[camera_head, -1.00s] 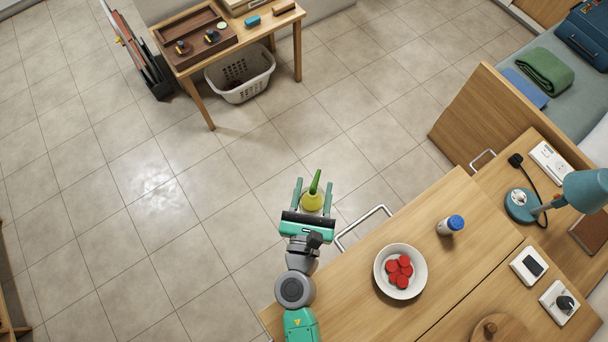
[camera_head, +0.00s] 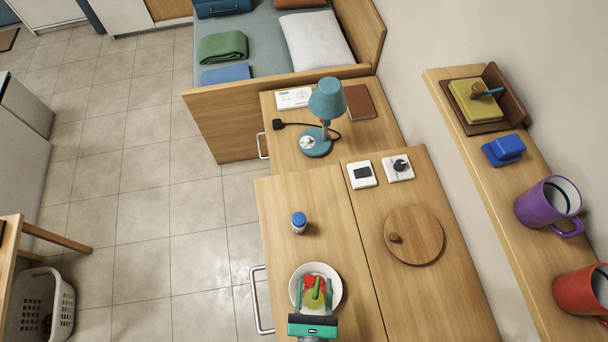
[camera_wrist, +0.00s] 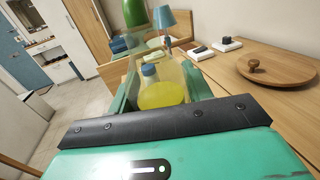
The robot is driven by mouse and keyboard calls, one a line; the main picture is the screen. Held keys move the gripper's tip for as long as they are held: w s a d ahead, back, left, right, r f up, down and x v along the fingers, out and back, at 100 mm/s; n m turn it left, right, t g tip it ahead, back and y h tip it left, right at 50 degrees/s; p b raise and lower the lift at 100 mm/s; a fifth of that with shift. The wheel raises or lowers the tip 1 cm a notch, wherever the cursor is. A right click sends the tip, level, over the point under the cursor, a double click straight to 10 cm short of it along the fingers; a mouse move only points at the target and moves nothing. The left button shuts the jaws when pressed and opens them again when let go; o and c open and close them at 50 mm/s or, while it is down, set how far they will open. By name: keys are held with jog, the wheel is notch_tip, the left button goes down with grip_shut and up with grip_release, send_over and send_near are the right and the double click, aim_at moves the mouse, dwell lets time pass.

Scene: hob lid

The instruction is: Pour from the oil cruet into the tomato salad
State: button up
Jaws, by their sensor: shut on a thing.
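The oil cruet (camera_head: 317,299) is clear, with yellow oil low inside and a green spout. My gripper (camera_head: 315,291) is shut on it, a finger on either side. In the head view the cruet overlaps the white bowl (camera_head: 338,285) of tomato salad (camera_head: 309,280), seen from above; its height over the bowl is hard to tell. In the wrist view the cruet (camera_wrist: 163,93) stands beyond the gripper's body, its green spout (camera_wrist: 134,13) at the top edge. The bowl is hidden there. I see no oil stream, and cannot tell whether the cruet is tilted.
A blue-capped jar (camera_head: 299,223) stands beyond the bowl. A round wooden lid (camera_head: 414,236) with a knob lies to the right. Two switch plates, a teal lamp (camera_head: 327,100) and its cord are farther back. A wall shelf (camera_head: 490,180) with mugs runs along the right.

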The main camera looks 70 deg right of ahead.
jog(key=shift+s+a, duration=0.2)
jog(key=shift+a, duration=0.1)
jog(key=shift+f, duration=0.1)
jog(key=shift+s+a+f+m+g+y, duration=0.1)
jog(key=shift+a+f+g+y, duration=0.15)
jog(key=shift+a+f+y, duration=0.45)
jog(key=shift+s+a+f+m+g+y, duration=0.15)
jog(key=shift+a+f+y, duration=0.25)
jog(key=shift+f+y, duration=0.55)
jog(key=shift+w+a+f+m+g+y, duration=0.1)
jog(key=shift+a+f+g+y, duration=0.2)
jog(key=shift+a+f+y, duration=0.4)
dwell(1.8)
jog(key=shift+s+a+f+g+y+p, duration=0.1)
jog(key=shift+a+f+g+y+p, duration=0.15)
jog(key=shift+y, duration=0.45)
jog(key=shift+s+a+f+y+p, duration=0.15)
jog(key=shift+a+y+p, duration=0.15)
jog(key=shift+y, duration=0.35)
jog(key=shift+a+f+g+y+p, duration=0.2)
jog(key=shift+a+y, duration=0.1)
jog(key=shift+y, duration=0.4)
jog(key=shift+a+f+m+g+y+b, duration=0.2)
jog(key=shift+f+y, duration=0.1)
jog(key=shift+y, duration=0.3)
jog(key=shift+a+f+m+g+y+b, duration=0.15)
jog(key=shift+f+y+b, duration=0.1)
jog(key=shift+y, duration=0.35)
